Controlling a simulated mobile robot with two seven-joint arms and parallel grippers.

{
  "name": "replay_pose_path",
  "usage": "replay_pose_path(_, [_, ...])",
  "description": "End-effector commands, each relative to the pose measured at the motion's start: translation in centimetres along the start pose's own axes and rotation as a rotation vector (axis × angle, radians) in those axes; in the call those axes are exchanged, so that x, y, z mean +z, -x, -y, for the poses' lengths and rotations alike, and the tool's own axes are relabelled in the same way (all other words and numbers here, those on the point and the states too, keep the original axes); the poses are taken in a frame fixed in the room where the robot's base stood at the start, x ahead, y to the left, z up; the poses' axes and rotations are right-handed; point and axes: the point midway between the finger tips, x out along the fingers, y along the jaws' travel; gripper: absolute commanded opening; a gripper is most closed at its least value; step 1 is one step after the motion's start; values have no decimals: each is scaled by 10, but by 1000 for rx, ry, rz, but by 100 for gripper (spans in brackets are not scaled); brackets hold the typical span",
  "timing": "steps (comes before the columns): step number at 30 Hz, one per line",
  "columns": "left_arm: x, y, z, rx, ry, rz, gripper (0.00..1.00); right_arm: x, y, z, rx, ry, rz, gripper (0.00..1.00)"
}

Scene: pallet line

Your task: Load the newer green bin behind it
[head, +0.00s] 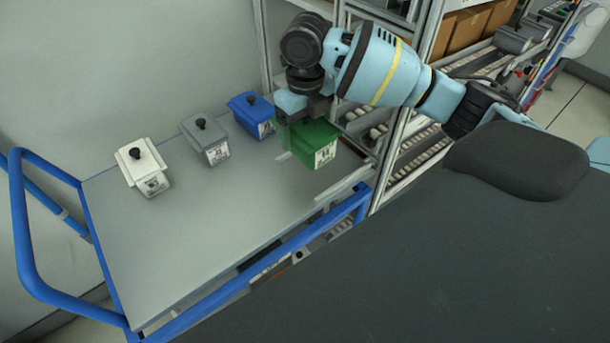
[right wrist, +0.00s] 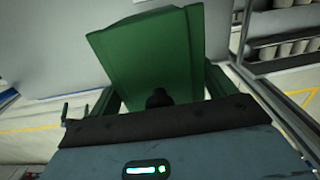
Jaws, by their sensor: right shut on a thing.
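The green bin (head: 314,146) has a white label on its front and is at the right end of the cart top, close to the rack. My right gripper (head: 303,112) is above it and shut on it. In the right wrist view the green bin (right wrist: 150,50) fills the upper middle, with its dark knob between the fingers of the gripper (right wrist: 158,97). I cannot tell whether the bin touches the cart top or hangs just above it. My left gripper is not in view.
A blue-railed cart (head: 200,245) holds a white bin (head: 150,180), a grey bin (head: 213,152) and a blue bin (head: 264,129) in a row. Its front half is clear. A roller rack (head: 412,150) stands right of it, with cardboard boxes (head: 468,27) higher up.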

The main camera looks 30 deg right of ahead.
Motion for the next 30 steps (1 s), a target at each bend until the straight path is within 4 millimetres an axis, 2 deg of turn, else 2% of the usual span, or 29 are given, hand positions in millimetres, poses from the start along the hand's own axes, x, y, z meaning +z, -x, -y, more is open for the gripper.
replay_pose_path(9, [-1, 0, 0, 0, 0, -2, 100, 1, 2, 0, 0, 7, 4, 15])
replay_pose_path(13, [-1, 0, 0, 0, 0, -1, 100, 0, -4, 0, 0, 7, 2, 15])
replay_pose_path(17, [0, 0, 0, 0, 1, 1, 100, 0, -21, 0, 1, 7, -1, 15])
replay_pose_path(24, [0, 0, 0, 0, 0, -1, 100, 0, -62, 0, 0, 5, 0, 15])
replay_pose_path(30, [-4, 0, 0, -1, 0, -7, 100, 1, -86, 0, 0, 6, 3, 15])
